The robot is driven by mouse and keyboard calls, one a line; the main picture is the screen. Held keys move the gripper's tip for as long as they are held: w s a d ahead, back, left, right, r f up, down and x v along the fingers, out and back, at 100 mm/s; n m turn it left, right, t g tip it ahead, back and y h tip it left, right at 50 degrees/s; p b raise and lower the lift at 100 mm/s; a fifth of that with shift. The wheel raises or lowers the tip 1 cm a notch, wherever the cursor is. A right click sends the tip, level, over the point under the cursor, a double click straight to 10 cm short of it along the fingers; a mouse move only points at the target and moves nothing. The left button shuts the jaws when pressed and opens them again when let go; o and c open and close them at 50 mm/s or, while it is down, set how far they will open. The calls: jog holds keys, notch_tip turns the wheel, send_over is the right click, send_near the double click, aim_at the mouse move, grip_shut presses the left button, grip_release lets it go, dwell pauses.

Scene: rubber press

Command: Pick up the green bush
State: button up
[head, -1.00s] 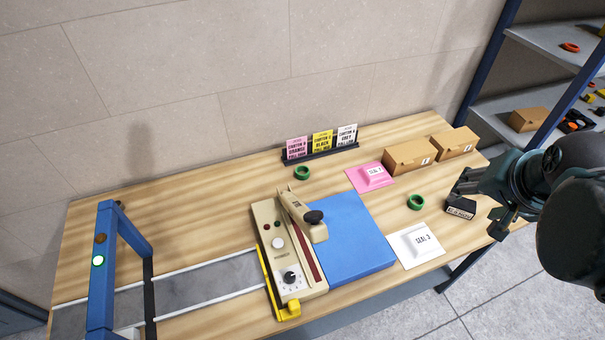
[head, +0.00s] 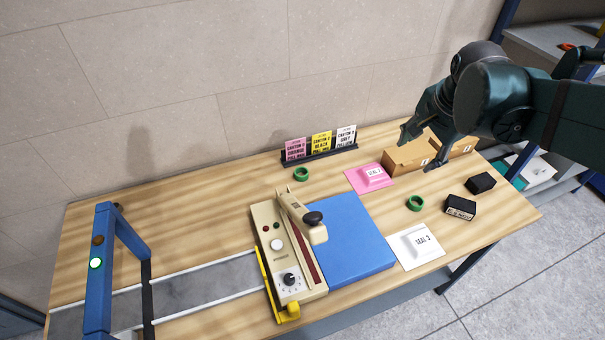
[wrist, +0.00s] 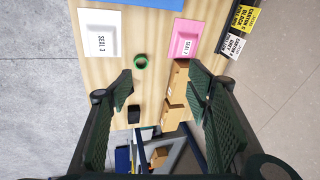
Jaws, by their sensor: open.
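Two green ring-shaped bushes lie flat on the wooden table. One green bush (head: 416,203) is right of the blue pad, between the pink and white seal pads; it also shows in the wrist view (wrist: 140,61). The other green bush (head: 302,174) is farther back, in front of the sign holder. My gripper (head: 418,150) is open and empty, above the cardboard cartons and behind the nearer bush. In the wrist view its fingers (wrist: 160,85) are spread wide, with that bush beyond them, nearer the left finger.
Cardboard cartons (head: 407,157) stand at the back right, partly hidden by my gripper. Two black boxes (head: 460,207) sit right of the nearer bush.

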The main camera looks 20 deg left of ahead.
jog(key=w+a+f+m+g, duration=0.15)
jog(key=w+a+f, duration=0.3)
jog(key=a, duration=0.55)
jog(key=m+g+h+b, duration=0.1)
jog(key=m+g, duration=0.1)
jog(key=m, duration=0.6)
send_near(300, 170)
jog(key=s+d, duration=0.1)
jog(key=s, duration=0.1)
jog(key=shift+w+f, duration=0.15)
jog(key=shift+w, duration=0.1)
jog(key=shift+f, duration=0.1)
jog(key=shift+f, duration=1.2)
jog(key=shift+f, duration=0.1)
jog(key=shift+a+f, duration=0.15)
jog(key=shift+f, duration=2.3)
